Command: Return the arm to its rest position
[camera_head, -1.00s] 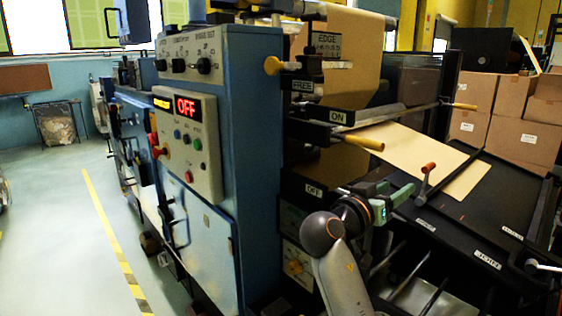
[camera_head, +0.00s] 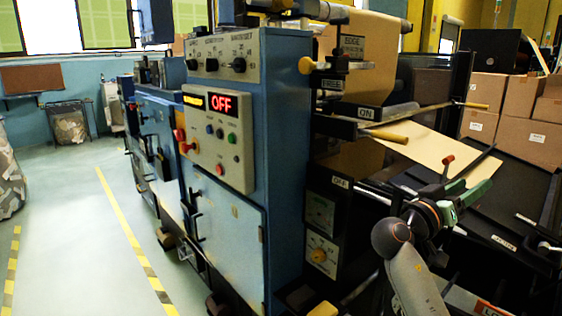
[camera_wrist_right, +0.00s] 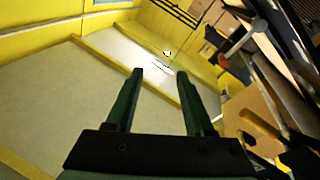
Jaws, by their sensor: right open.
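My right arm comes up from the bottom right in the head view. Its dark and green right gripper (camera_head: 474,192) is in front of the black sloping tray (camera_head: 525,195) of the blue machine (camera_head: 280,130). In the right wrist view, the two green fingers (camera_wrist_right: 161,82) stand apart with nothing between them. The gripper seems clear of the tray, but the distance is hard to judge. My left gripper is not in view.
A red-handled crank (camera_head: 447,166) stands close to the right gripper. Kraft paper (camera_head: 430,150) runs down onto the tray. The machine's control panel (camera_head: 215,138) reads OFF. Cardboard boxes (camera_head: 505,135) are stacked behind. Open floor (camera_head: 70,240) lies at the left.

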